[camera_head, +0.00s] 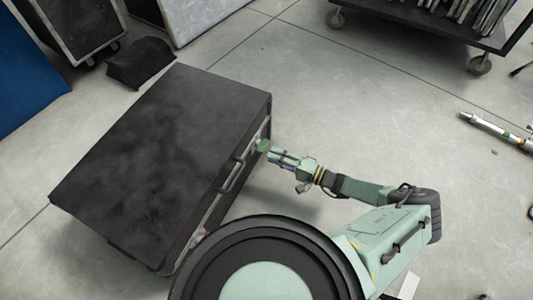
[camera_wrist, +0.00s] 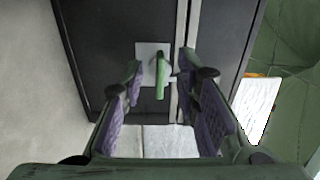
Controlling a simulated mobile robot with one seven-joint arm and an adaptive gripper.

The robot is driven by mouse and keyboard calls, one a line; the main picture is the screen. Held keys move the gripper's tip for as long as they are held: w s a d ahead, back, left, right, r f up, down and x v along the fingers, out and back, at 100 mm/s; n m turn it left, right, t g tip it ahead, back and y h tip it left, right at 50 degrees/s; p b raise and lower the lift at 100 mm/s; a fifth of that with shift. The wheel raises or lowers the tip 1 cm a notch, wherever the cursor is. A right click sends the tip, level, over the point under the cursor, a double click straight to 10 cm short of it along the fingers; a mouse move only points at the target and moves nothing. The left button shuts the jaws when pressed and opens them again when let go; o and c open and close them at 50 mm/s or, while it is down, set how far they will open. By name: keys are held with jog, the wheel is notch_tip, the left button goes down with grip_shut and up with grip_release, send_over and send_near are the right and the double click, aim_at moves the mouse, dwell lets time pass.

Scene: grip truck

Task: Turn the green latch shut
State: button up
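The green latch (camera_wrist: 160,76) sits on a pale square plate on the dark side of a black case (camera_head: 150,160). In the wrist view its lever points down in the picture, along the seam between the two case parts. My gripper (camera_wrist: 161,68) is open, with its fingers on either side of the lever and visible gaps to both. I cannot tell how deep the lever lies between the fingertips.
A wheeled rack (camera_head: 450,22) stands at the far right. Metal tubes (camera_head: 495,130) lie on the floor. The floor right of the case is mostly clear.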

jog(key=v, duration=0.7)
jog(key=shift+d, duration=0.2)
jog(key=shift+s, duration=0.15)
